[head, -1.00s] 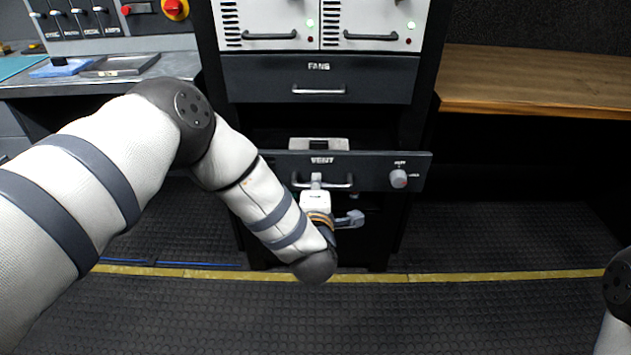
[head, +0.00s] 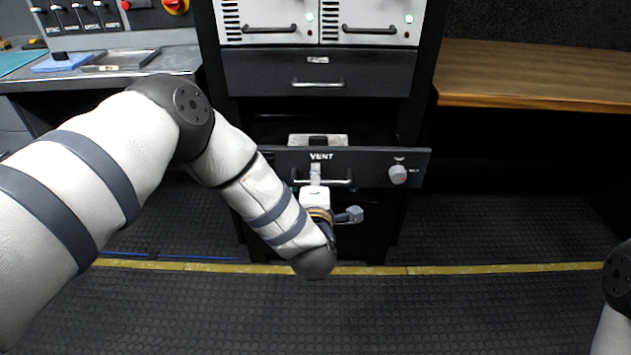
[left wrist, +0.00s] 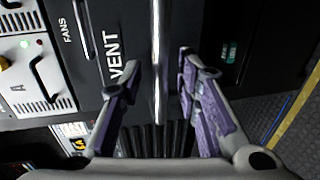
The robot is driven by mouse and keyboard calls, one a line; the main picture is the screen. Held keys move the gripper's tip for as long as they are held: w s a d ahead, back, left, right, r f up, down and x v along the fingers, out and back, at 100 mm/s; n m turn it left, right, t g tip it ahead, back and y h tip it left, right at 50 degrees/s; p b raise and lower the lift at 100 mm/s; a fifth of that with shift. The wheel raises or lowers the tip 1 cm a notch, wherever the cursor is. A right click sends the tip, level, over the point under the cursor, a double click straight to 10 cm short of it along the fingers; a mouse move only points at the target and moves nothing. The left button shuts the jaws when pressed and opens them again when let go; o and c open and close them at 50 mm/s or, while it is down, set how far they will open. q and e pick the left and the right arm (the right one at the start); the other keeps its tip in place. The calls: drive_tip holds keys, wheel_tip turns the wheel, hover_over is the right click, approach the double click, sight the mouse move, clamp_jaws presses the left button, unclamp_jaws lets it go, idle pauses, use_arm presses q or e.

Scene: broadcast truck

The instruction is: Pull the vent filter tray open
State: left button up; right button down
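The vent tray's dark front (head: 375,165), marked VENT, stands out from the rack, so the tray is partly open. A pale filter block (head: 335,141) shows behind the front's top edge. A grey knob (head: 398,174) is at the front's right. My left gripper (head: 316,180) is at the tray's handle (head: 340,183). In the left wrist view the handle bar (left wrist: 158,50) runs between the two fingers of my left gripper (left wrist: 160,68), with gaps showing on both sides. The fingers are apart; contact is not clear. My right gripper is out of view.
A shut FANS drawer (head: 380,73) sits above the tray, under white rack units (head: 370,15). A metal bench (head: 180,62) is at left and a wooden worktop (head: 530,75) at right. The rubber floor (head: 420,310) in front is clear.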

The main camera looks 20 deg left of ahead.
use_arm(q)
drive_tip(key=v, duration=1.2)
